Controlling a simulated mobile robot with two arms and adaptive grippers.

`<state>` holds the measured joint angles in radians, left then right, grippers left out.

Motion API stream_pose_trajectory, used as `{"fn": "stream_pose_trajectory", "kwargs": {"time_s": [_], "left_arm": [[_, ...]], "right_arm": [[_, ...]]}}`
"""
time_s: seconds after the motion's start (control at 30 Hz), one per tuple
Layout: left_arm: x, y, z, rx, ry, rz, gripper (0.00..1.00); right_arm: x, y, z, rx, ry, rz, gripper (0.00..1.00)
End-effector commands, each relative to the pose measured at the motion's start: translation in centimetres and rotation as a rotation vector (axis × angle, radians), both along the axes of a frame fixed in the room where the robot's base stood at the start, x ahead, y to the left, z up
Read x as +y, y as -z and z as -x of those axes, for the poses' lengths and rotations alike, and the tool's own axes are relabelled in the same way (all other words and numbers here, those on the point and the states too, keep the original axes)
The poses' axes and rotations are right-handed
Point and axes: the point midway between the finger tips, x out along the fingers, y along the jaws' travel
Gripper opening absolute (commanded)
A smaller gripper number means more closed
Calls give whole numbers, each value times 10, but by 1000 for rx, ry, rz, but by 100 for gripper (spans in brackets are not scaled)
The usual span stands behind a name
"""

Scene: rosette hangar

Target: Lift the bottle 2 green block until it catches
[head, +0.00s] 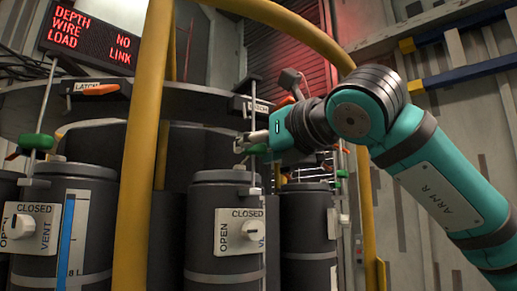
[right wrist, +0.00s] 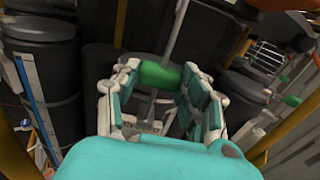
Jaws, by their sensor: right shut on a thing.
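A green block (head: 257,149) sits on a thin upright rod above the middle dark bottle (head: 228,215) in the head view. My right gripper (head: 248,144) reaches in from the right and is shut on this block. In the right wrist view the block (right wrist: 158,76) lies between the two fingers of the gripper (right wrist: 160,84), with the rod running up from it. No bottle number is readable, so I cannot tell from a label which is bottle 2. A latch plate (head: 254,106) with an orange lever (head: 285,102) is above the block. My left gripper is out of view.
Another green block (head: 37,142) is on a rod above the left bottle (head: 85,225). A right bottle (head: 307,235) stands beside the middle one. A yellow rail (head: 143,150) crosses in front. A red-lettered sign (head: 92,33) reads "DEPTH NO WIRE LOAD LINK".

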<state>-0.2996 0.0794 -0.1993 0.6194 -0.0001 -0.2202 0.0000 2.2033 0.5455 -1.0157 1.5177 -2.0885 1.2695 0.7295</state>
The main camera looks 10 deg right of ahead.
Motion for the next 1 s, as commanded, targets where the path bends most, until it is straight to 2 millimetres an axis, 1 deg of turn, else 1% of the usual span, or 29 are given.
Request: {"fn": "stream_pose_trajectory", "kwargs": {"time_s": [0.03, 0.1, 1.0], "left_arm": [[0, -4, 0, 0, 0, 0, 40], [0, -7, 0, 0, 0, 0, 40], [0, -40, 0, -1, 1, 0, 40]], "right_arm": [[0, -6, 1, -2, 0, -3, 0], [-1, -10, 1, -3, 0, -3, 0], [-1, -57, 1, -8, 0, -4, 0]]}}
